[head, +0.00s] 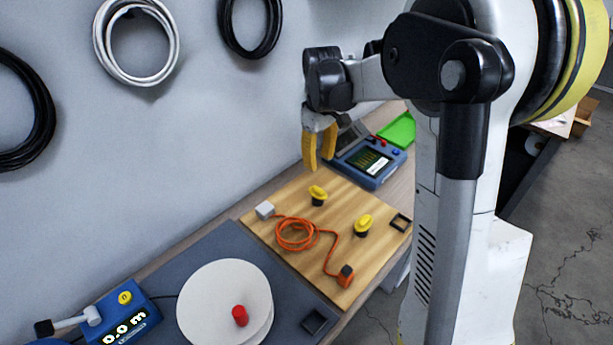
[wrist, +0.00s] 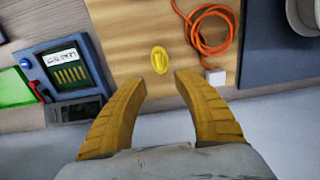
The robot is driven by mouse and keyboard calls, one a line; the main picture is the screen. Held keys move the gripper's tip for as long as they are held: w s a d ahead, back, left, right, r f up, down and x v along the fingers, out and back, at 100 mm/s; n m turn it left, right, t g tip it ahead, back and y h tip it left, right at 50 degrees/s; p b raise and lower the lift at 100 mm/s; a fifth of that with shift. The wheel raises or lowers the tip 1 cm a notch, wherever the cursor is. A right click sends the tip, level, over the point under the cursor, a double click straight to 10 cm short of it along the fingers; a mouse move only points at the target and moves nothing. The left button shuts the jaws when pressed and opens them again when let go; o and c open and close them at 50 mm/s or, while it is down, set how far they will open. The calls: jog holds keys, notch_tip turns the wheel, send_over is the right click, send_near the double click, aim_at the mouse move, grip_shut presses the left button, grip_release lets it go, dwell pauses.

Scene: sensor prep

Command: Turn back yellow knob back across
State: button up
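Two yellow knobs on dark bases stand on a wooden board (head: 275,235). The back yellow knob (head: 318,190) is nearer the wall; its raised grip bar shows from above in the wrist view (wrist: 159,60). The front yellow knob (head: 364,221) stands to its right and nearer the board's front edge. My gripper (head: 319,162) points down above the back knob with its yellow fingers apart and empty. In the wrist view the open fingertips (wrist: 160,79) lie just below the knob in the picture, and they do not touch it.
An orange cable (head: 297,236) lies coiled on the board, between a white block (head: 265,210) and an orange plug (head: 346,276). A blue meter (head: 368,164) and green tray (head: 400,130) stand beyond. A white reel (head: 222,300) stands on the grey mat. The wall is close behind.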

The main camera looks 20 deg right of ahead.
aim_at(318, 188)
notch_tip(318, 188, down, 11)
jog(key=b, duration=0.3)
jog(key=shift+r+b, duration=0.15)
jog(key=shift+b, duration=0.25)
grip_shut()
